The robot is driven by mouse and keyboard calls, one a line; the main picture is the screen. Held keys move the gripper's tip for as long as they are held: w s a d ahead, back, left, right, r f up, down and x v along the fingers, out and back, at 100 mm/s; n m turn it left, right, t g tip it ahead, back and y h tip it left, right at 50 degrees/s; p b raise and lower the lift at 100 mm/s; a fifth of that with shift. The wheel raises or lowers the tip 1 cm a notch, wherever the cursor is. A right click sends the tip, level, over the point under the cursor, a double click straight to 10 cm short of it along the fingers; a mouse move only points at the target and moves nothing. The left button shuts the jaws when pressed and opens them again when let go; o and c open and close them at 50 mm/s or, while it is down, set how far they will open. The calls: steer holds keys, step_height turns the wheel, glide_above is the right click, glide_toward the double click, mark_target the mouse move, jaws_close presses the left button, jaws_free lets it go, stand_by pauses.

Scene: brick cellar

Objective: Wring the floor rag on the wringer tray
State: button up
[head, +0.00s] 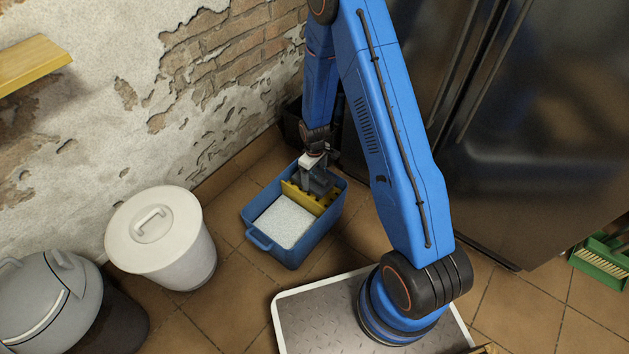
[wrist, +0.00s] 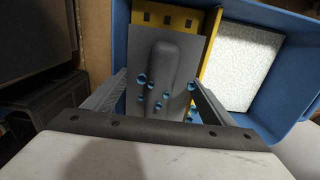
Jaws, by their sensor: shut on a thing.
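A blue bucket (head: 289,252) stands on the tiled floor. It holds white foamy water in its front part and the yellow wringer tray (head: 291,190) across its back part. In the wrist view the yellow tray (wrist: 168,19) shows square holes. My gripper (head: 318,181) is low over the tray. In the wrist view my gripper (wrist: 158,82) is shut on the grey floor rag (wrist: 163,65), which has a raised bulge in its middle. Several blue water drops show around the rag. The rag covers much of the tray; whether it presses on it cannot be told.
A white lidded bin (head: 150,235) and a grey lidded bin (head: 50,300) stand left of the bucket. A dark cabinet (head: 540,130) is at right, with a green crate holding a brush (head: 604,260). A yellow shelf (head: 30,65) juts from the brick wall.

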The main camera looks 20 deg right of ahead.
mark_target(315, 174)
steer(key=shift+r, duration=2.8)
